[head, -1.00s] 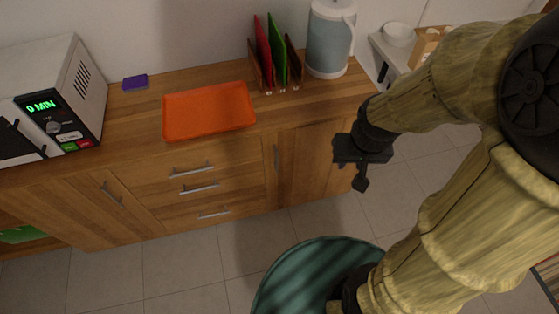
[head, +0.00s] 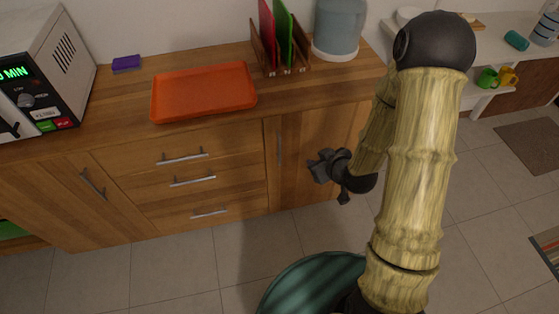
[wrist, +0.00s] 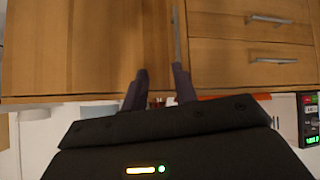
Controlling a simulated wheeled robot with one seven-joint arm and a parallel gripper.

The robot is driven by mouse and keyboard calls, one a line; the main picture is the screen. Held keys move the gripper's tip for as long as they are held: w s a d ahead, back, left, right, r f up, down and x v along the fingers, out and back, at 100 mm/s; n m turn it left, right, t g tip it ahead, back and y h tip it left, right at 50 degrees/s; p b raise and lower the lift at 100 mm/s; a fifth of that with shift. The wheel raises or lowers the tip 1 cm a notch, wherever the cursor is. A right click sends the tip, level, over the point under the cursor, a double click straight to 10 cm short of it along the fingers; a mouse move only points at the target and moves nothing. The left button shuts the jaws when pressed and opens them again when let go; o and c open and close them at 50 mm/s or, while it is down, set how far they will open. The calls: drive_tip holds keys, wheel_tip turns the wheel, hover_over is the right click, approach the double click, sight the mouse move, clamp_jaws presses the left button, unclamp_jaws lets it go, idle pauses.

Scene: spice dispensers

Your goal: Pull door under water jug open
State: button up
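The water jug (head: 337,35), pale blue, stands on the counter at the back right, its top cut off in the head view. Below it is a closed wooden cabinet door (head: 305,125) with a thin vertical metal handle (head: 280,146) near its left edge. My gripper (head: 315,166) is in front of the door, right of the handle and apart from it. In the wrist view, which is upside down, the fingers (wrist: 160,88) are spread with nothing between them. The door (wrist: 90,45) fills the upper left there, and its handle (wrist: 176,38) shows beyond the fingertips.
Three drawers (head: 190,178) with bar handles are left of the door. An orange tray (head: 203,90), a rack with red and green boards (head: 284,40), a purple sponge (head: 127,63) and a microwave (head: 45,55) sit on the counter. Floor in front is clear.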

drive_tip(key=a+f+m+t+y+b, duration=0.1)
drive_tip(key=f+t+y+b, duration=0.1)
drive_tip(key=f+b, duration=0.3)
drive_tip(key=s+a+f+t+y+b, duration=0.1)
drive_tip(key=a+f+t+y+b, duration=0.1)
drive_tip(key=f+t+b, duration=0.3)
wheel_tip(320, 180, down, 3)
drive_tip(key=shift+s+a+f+m+b, duration=0.15)
drive_tip(key=shift+s+a+m+b, duration=0.2)
drive_tip(key=shift+b, duration=0.2)
drive_tip(key=shift+w+f, duration=0.1)
drive_tip(key=shift+f, duration=0.05)
drive_tip(key=b, duration=1.7)
approach(280, 152)
drive_tip(key=w, duration=0.2)
drive_tip(key=x, duration=0.9)
drive_tip(key=shift+s+a+b, duration=0.2)
drive_tip(key=shift+a+b, duration=0.1)
drive_tip(key=shift+a, duration=0.05)
